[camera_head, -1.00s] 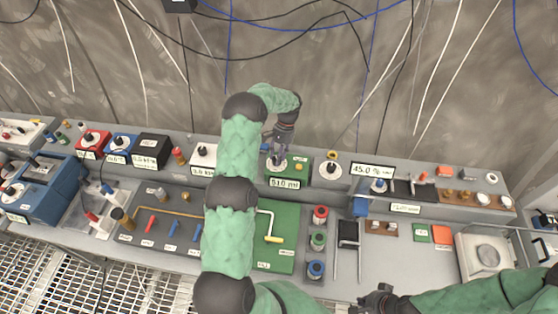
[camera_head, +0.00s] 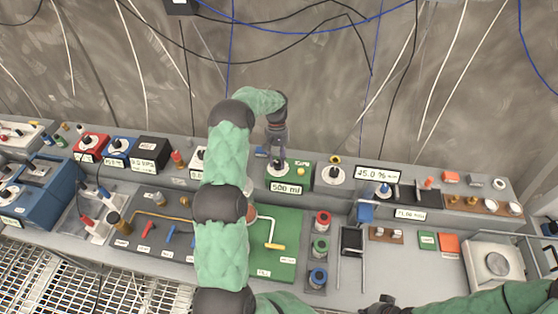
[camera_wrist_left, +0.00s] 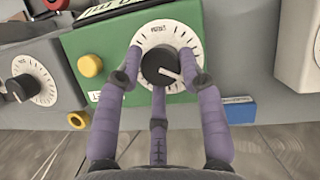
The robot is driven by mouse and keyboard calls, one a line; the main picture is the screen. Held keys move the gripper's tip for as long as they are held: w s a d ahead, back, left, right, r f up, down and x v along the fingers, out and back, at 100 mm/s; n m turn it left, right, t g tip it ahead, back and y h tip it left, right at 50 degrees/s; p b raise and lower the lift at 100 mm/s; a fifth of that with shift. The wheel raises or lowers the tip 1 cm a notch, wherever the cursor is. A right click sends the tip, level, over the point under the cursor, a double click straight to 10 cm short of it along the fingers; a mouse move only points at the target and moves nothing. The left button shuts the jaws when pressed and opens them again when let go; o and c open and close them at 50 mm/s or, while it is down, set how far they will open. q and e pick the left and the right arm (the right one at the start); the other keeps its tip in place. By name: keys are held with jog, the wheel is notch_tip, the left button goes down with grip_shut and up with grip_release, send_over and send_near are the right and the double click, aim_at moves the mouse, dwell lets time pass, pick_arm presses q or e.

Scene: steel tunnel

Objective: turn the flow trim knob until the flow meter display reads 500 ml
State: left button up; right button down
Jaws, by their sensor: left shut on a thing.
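The flow meter is a green box (camera_head: 303,181) on the back shelf, with a white dial and a display (camera_head: 286,188) that reads 500 ml. Its black trim knob (camera_wrist_left: 160,66) with a white pointer sits on the round white dial (camera_wrist_left: 182,38) in the left wrist view. My left gripper (camera_wrist_left: 160,75) has its purple fingers around this knob and is shut on it. In the head view the left gripper (camera_head: 278,160) comes down onto the dial from above and hides most of the knob. My right gripper (camera_head: 378,304) is at the bottom edge, mostly cut off.
A yellow button (camera_wrist_left: 90,66) is on the green box beside the dial. Another dial (camera_head: 334,175) and a 45.0 % display (camera_head: 378,174) stand to the right. A black box (camera_head: 149,152) and a blue box (camera_head: 119,150) stand to the left.

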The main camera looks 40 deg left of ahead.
pick_arm(q)
jog(key=shift+s+f, duration=0.15)
jog(key=shift+s, duration=0.1)
jog(key=o, duration=1.1)
jog(key=shift+s, duration=0.1)
jog(key=shift+c, duration=0.2)
jog(key=shift+w+r, duration=0.2)
jog(key=shift+r, duration=0.05)
jog(key=v, duration=1.1)
jog(key=shift+a+r, duration=0.2)
jog(key=shift+r, duration=0.1)
jog(key=shift+f, duration=0.1)
